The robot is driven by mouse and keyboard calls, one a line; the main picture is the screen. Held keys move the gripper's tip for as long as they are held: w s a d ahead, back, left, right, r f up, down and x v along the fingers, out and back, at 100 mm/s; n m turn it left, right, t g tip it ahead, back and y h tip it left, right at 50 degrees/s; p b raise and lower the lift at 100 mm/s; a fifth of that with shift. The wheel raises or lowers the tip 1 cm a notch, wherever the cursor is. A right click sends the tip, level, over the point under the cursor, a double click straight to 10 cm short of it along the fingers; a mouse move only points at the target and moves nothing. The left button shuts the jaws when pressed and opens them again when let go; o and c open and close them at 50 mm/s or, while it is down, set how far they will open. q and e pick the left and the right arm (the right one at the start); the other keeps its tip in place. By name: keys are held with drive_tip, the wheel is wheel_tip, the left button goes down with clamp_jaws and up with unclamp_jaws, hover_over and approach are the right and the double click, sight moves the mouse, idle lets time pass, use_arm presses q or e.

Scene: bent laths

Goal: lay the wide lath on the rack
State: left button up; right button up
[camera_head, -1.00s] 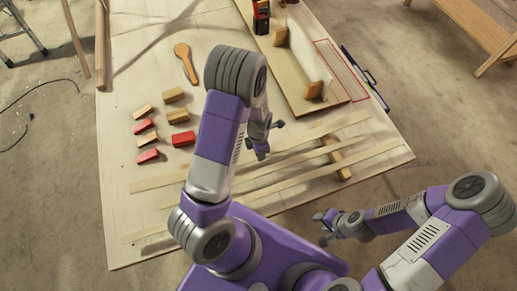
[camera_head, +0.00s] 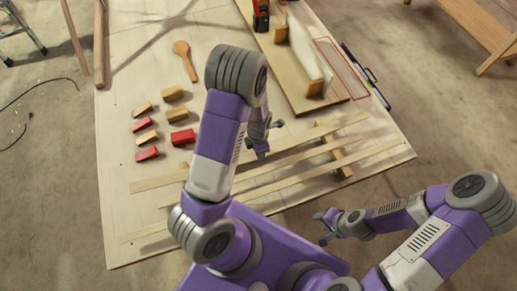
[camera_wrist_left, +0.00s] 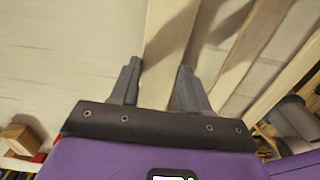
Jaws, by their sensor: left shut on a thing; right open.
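Several long pale laths (camera_head: 290,185) lie slantwise across the near part of the table. My left gripper (camera_head: 268,140) is over them, partly hidden by its own arm in the head view. In the left wrist view a broad pale lath (camera_wrist_left: 168,35) runs between the fingers of the left gripper (camera_wrist_left: 158,68), which is shut on it. It looks wider than the laths beside it, so it seems to be the wide lath. A wooden crosspiece (camera_head: 341,168), possibly the rack, lies under the laths' right part. My right gripper (camera_head: 322,227) is open and empty off the table's near edge.
Small red and wooden blocks (camera_head: 146,153) and a wooden paddle (camera_head: 185,60) lie on the left. A board (camera_head: 290,85) with an upright pale panel (camera_head: 308,48) between blocks stands at the back right. A red outline (camera_head: 345,70) beside it is empty.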

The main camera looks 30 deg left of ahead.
use_arm(q)
drive_tip(key=shift+f, duration=0.15)
drive_tip(key=o, duration=1.4)
drive_tip(key=shift+r+p, duration=2.55)
drive_tip(key=shift+r, duration=0.5)
drive_tip(key=shift+r+p, duration=1.05)
drive_tip(key=shift+r, duration=2.4)
